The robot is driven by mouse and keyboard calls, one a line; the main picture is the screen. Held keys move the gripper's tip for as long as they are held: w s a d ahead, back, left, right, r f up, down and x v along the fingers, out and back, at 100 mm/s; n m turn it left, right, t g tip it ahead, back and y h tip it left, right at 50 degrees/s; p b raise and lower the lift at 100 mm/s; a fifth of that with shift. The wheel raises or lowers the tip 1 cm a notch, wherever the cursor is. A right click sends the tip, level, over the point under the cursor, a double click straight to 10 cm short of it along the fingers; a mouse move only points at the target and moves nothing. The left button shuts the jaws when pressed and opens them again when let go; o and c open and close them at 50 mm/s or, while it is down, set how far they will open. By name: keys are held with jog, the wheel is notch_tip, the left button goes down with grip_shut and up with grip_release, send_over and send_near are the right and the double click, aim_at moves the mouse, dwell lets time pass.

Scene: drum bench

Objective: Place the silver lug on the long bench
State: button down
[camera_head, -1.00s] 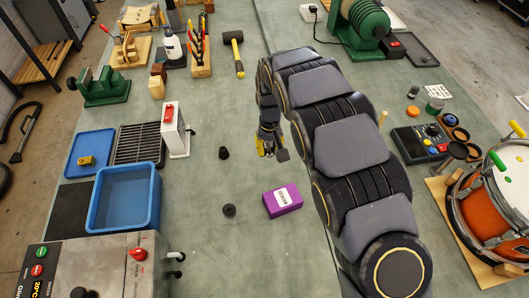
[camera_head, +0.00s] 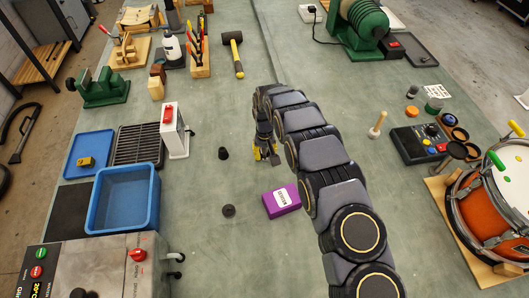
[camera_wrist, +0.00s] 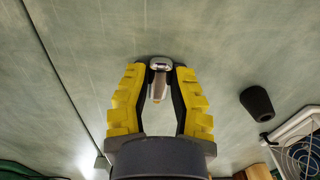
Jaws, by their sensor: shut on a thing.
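The silver lug (camera_wrist: 159,64) is between the fingertips of my gripper (camera_wrist: 160,72) in the wrist view. My gripper is shut on it, with the yellow-padded fingers on either side. In the head view my gripper (camera_head: 266,155) points down over the long bench (camera_head: 215,180), left of the arm and above the purple box. The lug cannot be made out in the head view. Whether the lug touches the bench top cannot be told.
A purple box (camera_head: 282,201) lies just in front of my gripper. Two small black rubber pieces, one farther back (camera_head: 223,153) and one nearer (camera_head: 229,211), stand to its left. A blue bin (camera_head: 124,198) is farther left. A mallet (camera_head: 235,55) lies behind.

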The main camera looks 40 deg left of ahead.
jog(key=shift+f, duration=0.1)
jog(key=c, duration=1.1)
grip_release()
jog(key=shift+o, duration=0.2)
